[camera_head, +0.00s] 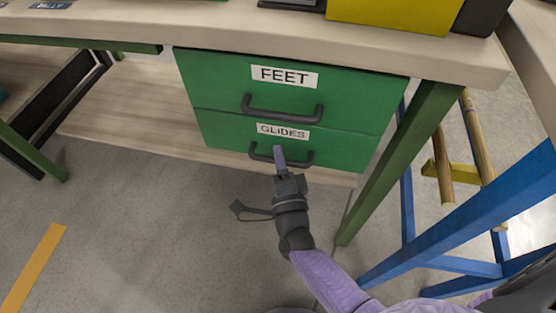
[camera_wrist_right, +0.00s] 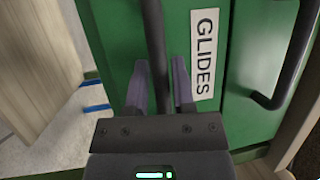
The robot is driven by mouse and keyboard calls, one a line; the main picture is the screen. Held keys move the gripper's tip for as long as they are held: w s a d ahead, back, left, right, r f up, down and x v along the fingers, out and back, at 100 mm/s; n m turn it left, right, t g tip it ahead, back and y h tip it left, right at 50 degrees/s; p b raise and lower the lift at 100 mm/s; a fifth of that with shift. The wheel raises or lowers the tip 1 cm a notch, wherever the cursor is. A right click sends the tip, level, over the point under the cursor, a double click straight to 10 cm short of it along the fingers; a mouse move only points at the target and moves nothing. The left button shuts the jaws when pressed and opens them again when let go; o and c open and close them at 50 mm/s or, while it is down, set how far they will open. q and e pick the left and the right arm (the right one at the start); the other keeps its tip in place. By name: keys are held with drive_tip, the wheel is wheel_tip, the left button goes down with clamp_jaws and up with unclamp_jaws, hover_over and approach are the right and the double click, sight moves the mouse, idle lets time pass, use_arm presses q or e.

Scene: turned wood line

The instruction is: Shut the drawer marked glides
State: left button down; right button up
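The green drawer marked GLIDES (camera_head: 225,130) is the lower of two under the bench. Its front looks flush or nearly flush with the drawer above; no interior shows. Its dark bar handle (camera_head: 262,156) is partly hidden by my right gripper (camera_head: 280,155). In the right wrist view the GLIDES label (camera_wrist_right: 204,55) is beside the fingers, and the handle (camera_wrist_right: 155,40) runs between the two lilac fingers of my right gripper (camera_wrist_right: 160,80). The fingers are apart, with a gap on each side of the bar. My left gripper is not in view.
The drawer marked FEET (camera_head: 215,85) sits above, with its own handle (camera_head: 283,112). A green bench leg (camera_head: 400,165) stands to the right, and a blue frame (camera_head: 470,225) beyond it. The grey floor (camera_head: 150,220) at left is clear, with a yellow line (camera_head: 35,265).

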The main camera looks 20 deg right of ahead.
drive_tip(key=shift+o, duration=1.2)
drive_tip(key=p+v, duration=0.2)
drive_tip(key=v, duration=0.8)
drive_tip(key=shift+f, duration=0.1)
